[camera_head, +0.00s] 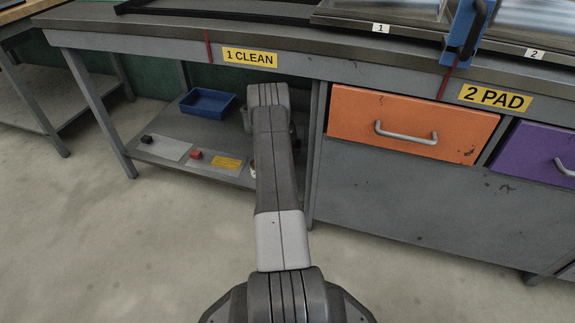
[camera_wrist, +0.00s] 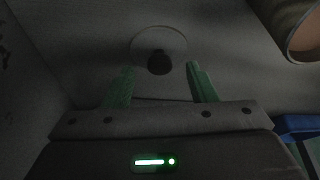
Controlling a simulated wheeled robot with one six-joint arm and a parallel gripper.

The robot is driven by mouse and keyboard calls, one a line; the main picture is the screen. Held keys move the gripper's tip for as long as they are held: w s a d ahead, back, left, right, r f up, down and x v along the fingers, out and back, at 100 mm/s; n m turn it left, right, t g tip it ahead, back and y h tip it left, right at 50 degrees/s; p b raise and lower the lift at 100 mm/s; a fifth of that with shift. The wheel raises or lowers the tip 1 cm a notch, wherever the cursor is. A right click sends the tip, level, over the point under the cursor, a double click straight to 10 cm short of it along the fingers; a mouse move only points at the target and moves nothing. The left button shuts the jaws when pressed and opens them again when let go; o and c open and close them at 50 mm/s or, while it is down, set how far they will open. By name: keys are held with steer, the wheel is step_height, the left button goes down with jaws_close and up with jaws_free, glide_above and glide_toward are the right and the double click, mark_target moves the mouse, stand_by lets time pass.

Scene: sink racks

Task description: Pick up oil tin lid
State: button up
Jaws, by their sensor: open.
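In the dim wrist view, a pale round disc with a dark knob, which looks like the oil tin lid (camera_wrist: 159,62), lies flat on a grey surface. My gripper (camera_wrist: 160,68) is open, with its two green fingers on either side of the knob and a gap on both sides. I cannot tell how far the fingertips are from the lid. In the head view my arm reaches into the lower shelf of the bench and hides the gripper and the lid.
An open brownish cylinder (camera_wrist: 301,32) stands at the upper right of the wrist view. A blue bin (camera_head: 207,103) sits on the lower shelf (camera_head: 190,128), with a black knob (camera_head: 147,139) and a red knob (camera_head: 196,154) nearby. An orange drawer (camera_head: 410,122) is right of my arm.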

steer(key=shift+x, duration=1.05)
steer(key=c, duration=1.1)
steer(key=shift+o, duration=0.2)
steer(key=shift+r, duration=0.1)
